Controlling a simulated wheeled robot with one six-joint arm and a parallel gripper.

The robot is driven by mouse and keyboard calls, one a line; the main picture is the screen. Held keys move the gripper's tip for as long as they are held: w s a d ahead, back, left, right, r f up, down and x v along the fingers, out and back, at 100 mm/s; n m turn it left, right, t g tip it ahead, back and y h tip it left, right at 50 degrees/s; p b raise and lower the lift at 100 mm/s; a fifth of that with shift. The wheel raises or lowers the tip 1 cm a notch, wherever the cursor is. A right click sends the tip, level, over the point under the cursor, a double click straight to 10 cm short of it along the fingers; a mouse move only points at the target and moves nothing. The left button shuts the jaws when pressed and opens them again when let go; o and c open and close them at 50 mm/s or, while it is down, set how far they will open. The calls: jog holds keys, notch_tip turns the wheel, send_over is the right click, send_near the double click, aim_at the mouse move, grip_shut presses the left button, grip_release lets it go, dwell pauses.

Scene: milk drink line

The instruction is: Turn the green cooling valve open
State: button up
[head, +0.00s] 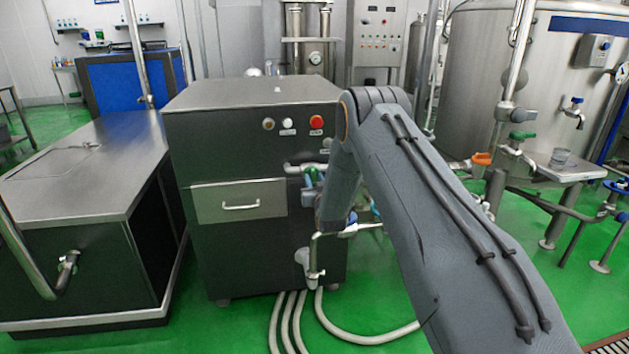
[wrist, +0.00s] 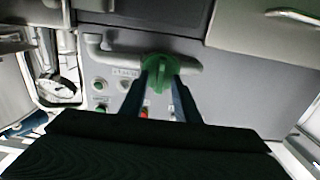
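The green valve handle (wrist: 160,66) is in the upper middle of the wrist view, on a grey pipe in front of a grey panel. My gripper (wrist: 164,82) reaches to it, with one dark finger on each side of its raised grip. The fingers are apart; I cannot tell whether either touches the grip. In the head view the green valve (head: 309,174) shows in part beside the dark cabinet's front. My arm covers much of that spot, and the gripper can hardly be made out there.
The dark cabinet (head: 190,135) with a drawer (head: 240,201) and buttons stands behind the valve. An orange-handled valve (head: 482,159) and another green handle (head: 522,135) are to the right. Hoses (head: 290,325) lie on the green floor. A steel-topped unit (head: 95,165) stands left.

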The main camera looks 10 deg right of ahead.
jog(key=shift+c, duration=0.2)
grip_shut()
jog(key=shift+n, duration=0.3)
jog(key=n+b, duration=0.3)
jog(key=n, duration=0.3)
jog(key=shift+a+f, duration=0.1)
jog(key=shift+a, duration=0.05)
jog(key=n+b, duration=0.1)
jog(key=n, duration=0.4)
jog(key=shift+a+n+b, duration=0.1)
jog(key=shift+n+b, duration=0.25)
jog(key=shift+n, duration=0.05)
jog(key=n+b, duration=0.1)
jog(key=n, duration=0.4)
jog(key=shift+f, duration=0.15)
jog(key=shift+n, duration=0.4)
